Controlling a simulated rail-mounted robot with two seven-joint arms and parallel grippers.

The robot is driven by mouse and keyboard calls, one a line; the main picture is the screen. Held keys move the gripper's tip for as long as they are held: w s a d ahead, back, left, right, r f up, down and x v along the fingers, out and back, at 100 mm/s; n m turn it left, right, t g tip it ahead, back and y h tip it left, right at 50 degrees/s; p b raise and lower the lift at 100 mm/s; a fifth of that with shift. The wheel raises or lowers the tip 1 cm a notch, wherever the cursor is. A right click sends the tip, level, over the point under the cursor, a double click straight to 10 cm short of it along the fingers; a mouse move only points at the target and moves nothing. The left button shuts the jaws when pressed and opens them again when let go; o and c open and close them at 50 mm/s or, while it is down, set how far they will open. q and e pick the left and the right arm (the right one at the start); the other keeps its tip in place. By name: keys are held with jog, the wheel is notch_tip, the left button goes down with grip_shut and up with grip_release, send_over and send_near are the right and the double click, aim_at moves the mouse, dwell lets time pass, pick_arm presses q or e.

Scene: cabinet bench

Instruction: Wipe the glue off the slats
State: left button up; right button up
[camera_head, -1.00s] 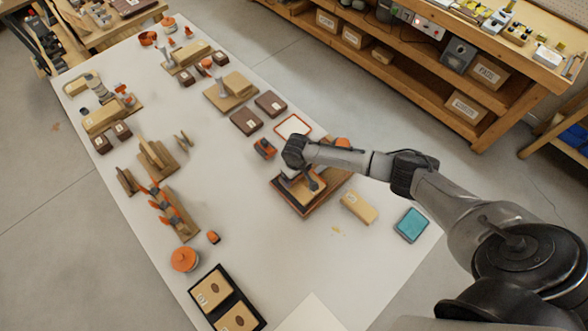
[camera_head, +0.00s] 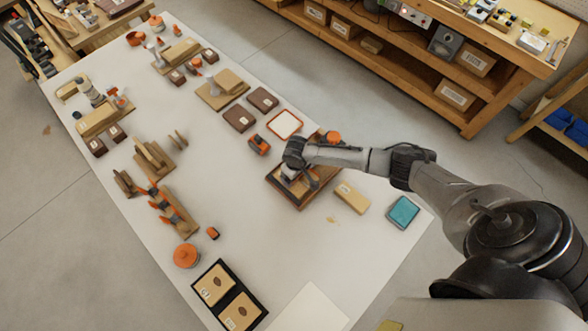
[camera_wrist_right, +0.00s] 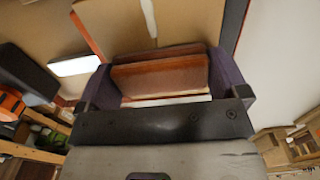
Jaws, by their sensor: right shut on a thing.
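My right gripper (camera_head: 301,176) is low over a brown wooden piece (camera_head: 296,201) on the right side of the table, and my wrist hides part of it. In the right wrist view the gripper (camera_wrist_right: 165,85) is shut on a reddish-brown block (camera_wrist_right: 160,77), with a dark finger on either side. Tan panels lie beyond it. I cannot tell from these views whether the block touches them. No glue on the slats can be made out. A small yellowish smear (camera_head: 333,220) lies on the white tabletop. My left gripper is out of view.
A tan block (camera_head: 351,197) and a teal pad (camera_head: 403,212) lie right of the brown piece. An orange-edged white tray (camera_head: 285,124) and brown boxes (camera_head: 239,118) lie behind it. A black tray (camera_head: 224,278) is at front left. The table's middle is clear.

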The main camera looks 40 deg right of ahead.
aim_at(302, 182)
jog(key=shift+s+p, duration=0.5)
jog(key=shift+s, duration=0.3)
jog(key=shift+s+r+p, duration=0.1)
jog(key=shift+s+p, duration=0.55)
jog(key=shift+p, duration=0.1)
jog(key=shift+s+p, duration=0.65)
jog(key=shift+s, duration=0.1)
jog(key=shift+s+p, duration=0.45)
jog(key=shift+s, duration=0.15)
jog(key=shift+w, duration=0.15)
jog(key=shift+w+b, duration=0.4)
jog(key=shift+w, duration=0.55)
jog(key=shift+w, duration=0.1)
